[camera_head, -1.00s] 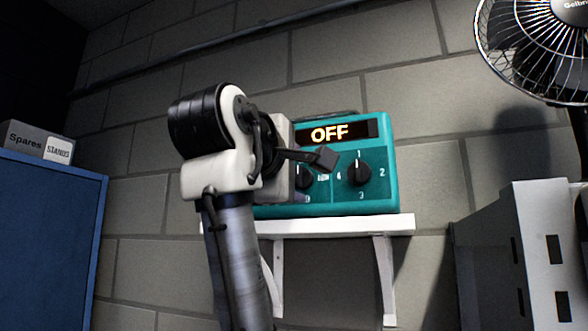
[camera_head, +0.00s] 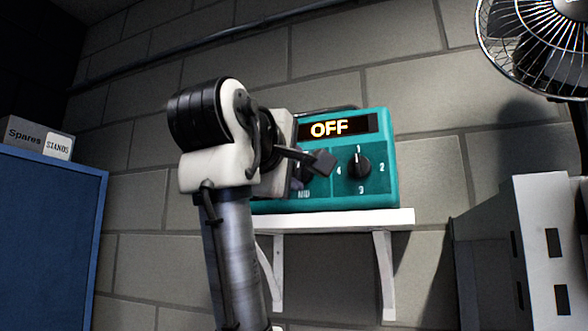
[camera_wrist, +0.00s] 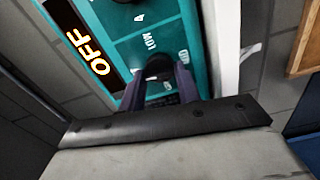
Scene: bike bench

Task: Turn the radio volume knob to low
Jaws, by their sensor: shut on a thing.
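The teal radio (camera_head: 352,190) stands on a white wall shelf, and its display (camera_head: 340,128) reads OFF. Its left knob (camera_wrist: 158,67), black with LOW and MID labels beside it in the wrist view, is the volume knob. My gripper (camera_wrist: 163,80) is shut on this knob, with one dark finger on either side. In the head view my gripper (camera_head: 318,162) covers most of that knob, so its pointer cannot be read. The right knob (camera_head: 359,166), numbered 1 to 4, is free and points up toward 1.
The white shelf (camera_head: 340,220) runs under the radio close to my wrist. A fan (camera_head: 540,45) is at the upper right above a pale slotted metal rack (camera_head: 545,240). A blue cabinet (camera_head: 50,230) with a Spares box (camera_head: 25,133) stands at the left. A block wall is behind.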

